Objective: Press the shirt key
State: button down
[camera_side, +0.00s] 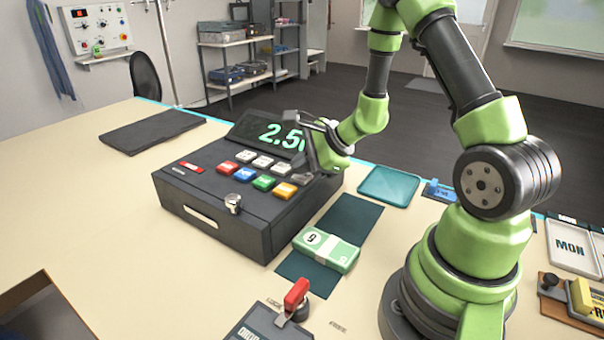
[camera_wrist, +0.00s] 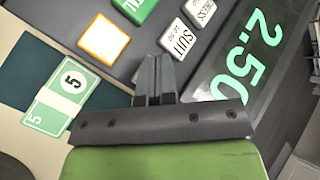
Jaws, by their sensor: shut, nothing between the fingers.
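The dark cash register (camera_side: 195,205) has a row of white keys (camera_side: 262,161) behind a row of coloured ones. Their labels are too small to read in the side view, so I cannot pick out the shirt key there. In the wrist view a white key reads SUIT (camera_wrist: 180,40), with another white key (camera_wrist: 199,11) beyond it, only partly legible. No key reading SHIRT is visible. My gripper (camera_side: 311,170) is shut and empty at the right end of the key rows. In the wrist view its fingertips (camera_wrist: 154,62) are beside the SUIT key; contact is unclear.
The register display (camera_side: 268,133) shows green digits starting 2.5, partly behind my gripper. An orange key (camera_wrist: 104,36) is left of the fingertips in the wrist view. Banded green notes (camera_side: 326,250) lie right of the register. A red-handled lever (camera_side: 296,294) stands in front.

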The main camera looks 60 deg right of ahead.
aim_at(300, 178)
jog(key=shift+r, duration=0.8)
jog(key=shift+r, duration=2.5)
jog(key=s+a+r+n+g+y, duration=0.1)
jog(key=s+a+r+n+y, duration=0.25)
jog(key=a+r+n, duration=0.65)
jog(key=s+a+r+n+h, duration=0.1)
jog(key=s+n, duration=0.4)
jog(key=s, duration=0.1)
jog(key=s+a+r+n+h, duration=0.2)
jog(key=s+n, duration=0.3)
jog(key=s, duration=0.2)
jog(key=shift+s+r+n+g, duration=0.2)
jog(key=shift+s+n+g, duration=0.1)
jog(key=shift+g, duration=0.1)
